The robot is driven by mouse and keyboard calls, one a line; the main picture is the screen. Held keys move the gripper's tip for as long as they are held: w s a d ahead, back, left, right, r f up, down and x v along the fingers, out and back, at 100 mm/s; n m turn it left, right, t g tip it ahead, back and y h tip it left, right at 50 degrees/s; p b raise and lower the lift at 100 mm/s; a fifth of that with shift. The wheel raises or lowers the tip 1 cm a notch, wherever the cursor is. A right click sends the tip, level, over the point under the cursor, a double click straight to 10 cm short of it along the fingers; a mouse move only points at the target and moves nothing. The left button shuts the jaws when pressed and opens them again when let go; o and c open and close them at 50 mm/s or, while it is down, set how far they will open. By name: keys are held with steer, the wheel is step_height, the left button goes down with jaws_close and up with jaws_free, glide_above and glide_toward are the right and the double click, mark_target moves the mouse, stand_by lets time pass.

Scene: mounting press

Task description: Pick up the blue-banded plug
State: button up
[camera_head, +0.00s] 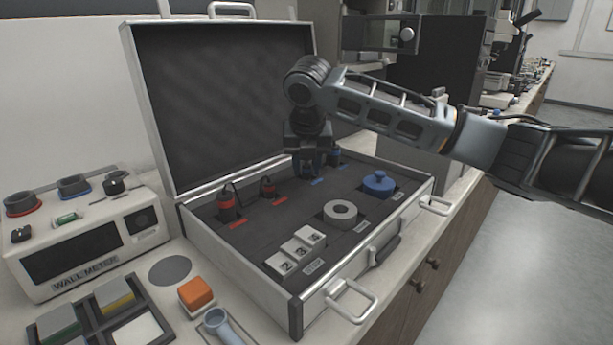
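A blue-banded plug (336,154) stands in the dark foam of the open case, just right of my gripper. My gripper (308,174) points down into the back of the case, right of the red-banded plugs. Dark blue shows at its fingertips, close behind a blue label (317,182). This may be another blue-banded plug, mostly hidden by the fingers. I cannot tell whether the fingers are apart or closed on it.
The open case (250,265) also holds red-banded plugs (228,204), a blue knobbed disc (379,184), a grey ring (341,212) and numbered blocks (302,244). Its raised lid (225,100) stands behind. A wall meter (90,250) is at left; floor is clear at right.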

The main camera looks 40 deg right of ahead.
jaws_close()
steer(key=shift+r, duration=0.15)
